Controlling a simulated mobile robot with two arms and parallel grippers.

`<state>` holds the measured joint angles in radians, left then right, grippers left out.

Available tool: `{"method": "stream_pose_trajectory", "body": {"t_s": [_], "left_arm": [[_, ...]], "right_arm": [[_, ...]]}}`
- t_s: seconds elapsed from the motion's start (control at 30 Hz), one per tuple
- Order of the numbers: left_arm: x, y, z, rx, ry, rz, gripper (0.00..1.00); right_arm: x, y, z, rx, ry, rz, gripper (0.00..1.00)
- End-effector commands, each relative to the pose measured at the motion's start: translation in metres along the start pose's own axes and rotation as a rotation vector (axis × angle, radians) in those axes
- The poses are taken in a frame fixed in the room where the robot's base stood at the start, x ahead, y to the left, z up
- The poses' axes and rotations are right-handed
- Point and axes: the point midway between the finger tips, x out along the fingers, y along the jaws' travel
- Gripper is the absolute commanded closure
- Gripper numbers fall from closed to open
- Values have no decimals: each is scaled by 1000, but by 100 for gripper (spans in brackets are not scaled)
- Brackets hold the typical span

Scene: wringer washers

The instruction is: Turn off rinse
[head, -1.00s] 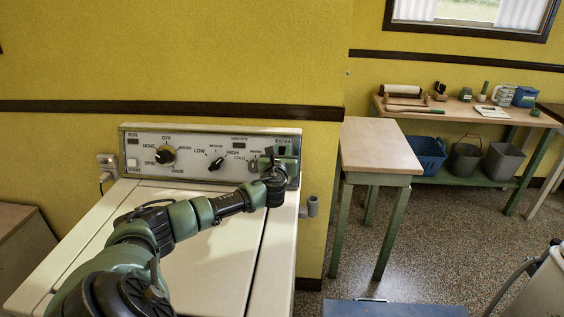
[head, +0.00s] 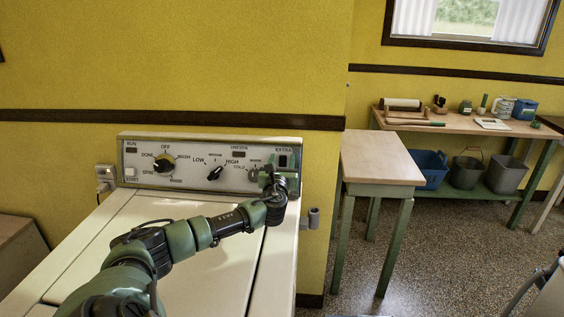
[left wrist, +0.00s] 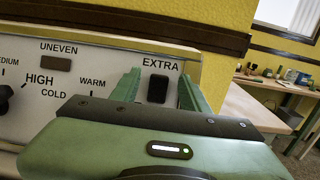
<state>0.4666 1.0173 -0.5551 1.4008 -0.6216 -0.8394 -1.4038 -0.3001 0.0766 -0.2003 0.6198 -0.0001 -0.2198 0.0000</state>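The washer's control panel (head: 212,163) stands upright at the back of a white washer top. Its black rocker switch (head: 283,161) sits under the word EXTRA at the right end. It also shows in the left wrist view (left wrist: 157,89). No label reading "rinse" is legible. My left gripper (head: 282,182) is just in front of and below the switch. In the left wrist view its two green fingers (left wrist: 160,92) are apart, one on each side of the switch, with nothing between them gripped. I cannot tell if they touch the panel. My right gripper is not in view.
A dial (head: 165,163) and a pointer knob (head: 215,173) are left of the switch. My left arm covers part of the washer lid (head: 190,260). A small table (head: 380,160) stands right of the washer, and a workbench (head: 460,130) with tools is behind.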

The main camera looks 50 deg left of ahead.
Motion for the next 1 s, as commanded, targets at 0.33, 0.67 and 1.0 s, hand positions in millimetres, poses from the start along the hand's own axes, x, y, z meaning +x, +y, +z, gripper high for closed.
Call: {"method": "stream_pose_trajectory", "body": {"t_s": [0.33, 0.67, 1.0], "left_arm": [[-28, 0, -1, 2, 0, -2, 55], [-73, 0, 0, 1, 0, -1, 55], [-79, 0, 0, 0, 0, 0, 55]], "right_arm": [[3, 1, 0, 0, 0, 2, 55], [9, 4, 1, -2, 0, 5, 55], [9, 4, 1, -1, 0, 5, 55]]}}
